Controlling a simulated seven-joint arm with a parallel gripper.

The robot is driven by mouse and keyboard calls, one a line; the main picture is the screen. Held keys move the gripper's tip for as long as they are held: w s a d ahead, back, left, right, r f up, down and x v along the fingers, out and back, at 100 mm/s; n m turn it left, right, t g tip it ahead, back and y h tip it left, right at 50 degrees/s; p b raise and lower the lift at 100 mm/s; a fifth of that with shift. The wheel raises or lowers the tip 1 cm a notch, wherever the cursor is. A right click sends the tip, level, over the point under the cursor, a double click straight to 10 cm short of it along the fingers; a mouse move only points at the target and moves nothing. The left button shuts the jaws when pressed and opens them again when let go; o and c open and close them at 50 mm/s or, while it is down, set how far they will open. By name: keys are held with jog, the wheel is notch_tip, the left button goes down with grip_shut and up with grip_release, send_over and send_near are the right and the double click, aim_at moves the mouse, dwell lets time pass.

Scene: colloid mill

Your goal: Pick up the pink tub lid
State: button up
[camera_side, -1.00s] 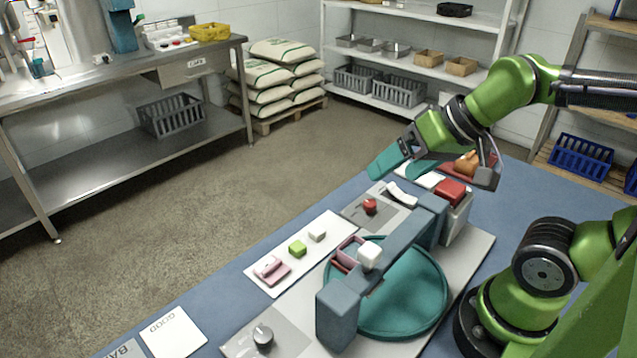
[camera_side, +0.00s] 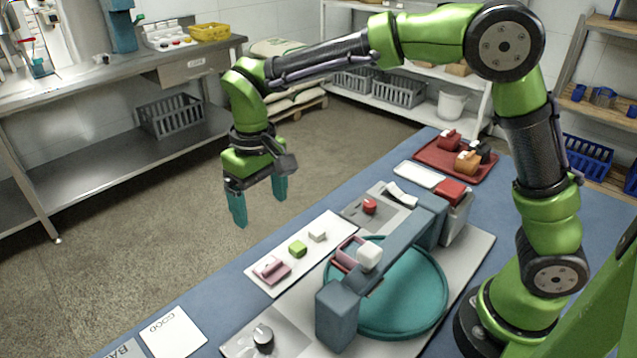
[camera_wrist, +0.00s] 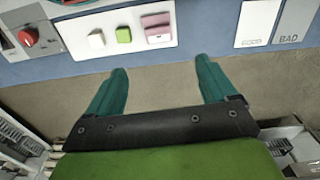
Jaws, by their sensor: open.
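A pink piece (camera_side: 271,269), which looks like the pink tub lid with a raised grip, lies on a white strip (camera_side: 318,247) at its near left end. It also shows in the wrist view (camera_wrist: 158,29). A pink open-topped tub (camera_side: 349,252) stands by the teal round tray, partly hidden by the grey-blue bar. My gripper (camera_side: 260,208) points down, open and empty, above and beyond the strip's far left side. In the wrist view its teal fingers (camera_wrist: 159,85) are spread wide, apart from the lid.
A green block (camera_side: 298,249) and a white block (camera_side: 317,236) share the strip. A red knob (camera_side: 369,206) and dark knob (camera_side: 263,337) stick up nearby.

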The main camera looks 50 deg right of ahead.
jog(key=r, duration=0.1)
send_over(271, 265)
jog(key=f, duration=1.1)
jog(key=shift+w+f, duration=0.2)
jog(key=shift+w, duration=0.05)
jog(key=shift+s+f, duration=0.15)
jog(key=shift+f, duration=1.15)
jog(key=shift+s+f, duration=0.15)
jog(key=shift+f, duration=1.15)
